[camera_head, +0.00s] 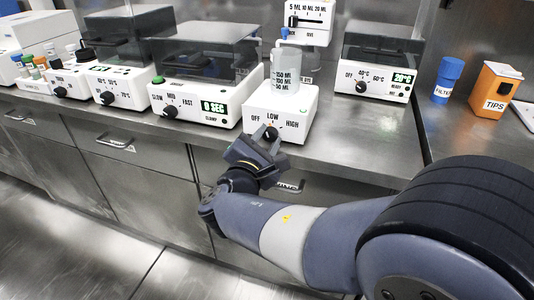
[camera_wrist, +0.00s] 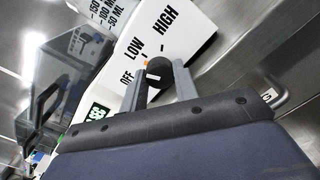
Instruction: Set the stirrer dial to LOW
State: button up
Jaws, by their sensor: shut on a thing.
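The stirrer (camera_head: 294,100) is a white box with a beaker (camera_head: 286,68) on top, and its front is lettered OFF, LOW and HIGH. Its black dial (camera_head: 271,133) is partly hidden by my gripper (camera_head: 262,147) in the head view. In the wrist view the dial (camera_wrist: 158,76) sits between the two fingers of my gripper (camera_wrist: 161,72), which is shut on it. A pale mark on the dial seems to point toward OFF (camera_wrist: 127,77), with LOW (camera_wrist: 137,46) farther round. A small orange spot shows beside the dial.
A device with a green display (camera_head: 213,107) stands close left of the stirrer, and a heater box (camera_head: 376,80) stands to the right. A blue filter bottle (camera_head: 447,80) and an orange tips box (camera_head: 496,90) are farther right. Drawer handles (camera_head: 117,144) project below the counter.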

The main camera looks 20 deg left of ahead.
jog(key=shift+f+m+b, duration=0.1)
jog(key=shift+m+b, duration=1.7)
jog(key=shift+b, duration=0.35)
jog(key=o, duration=1)
jog(key=shift+c, duration=0.2)
jog(key=shift+p, duration=0.3)
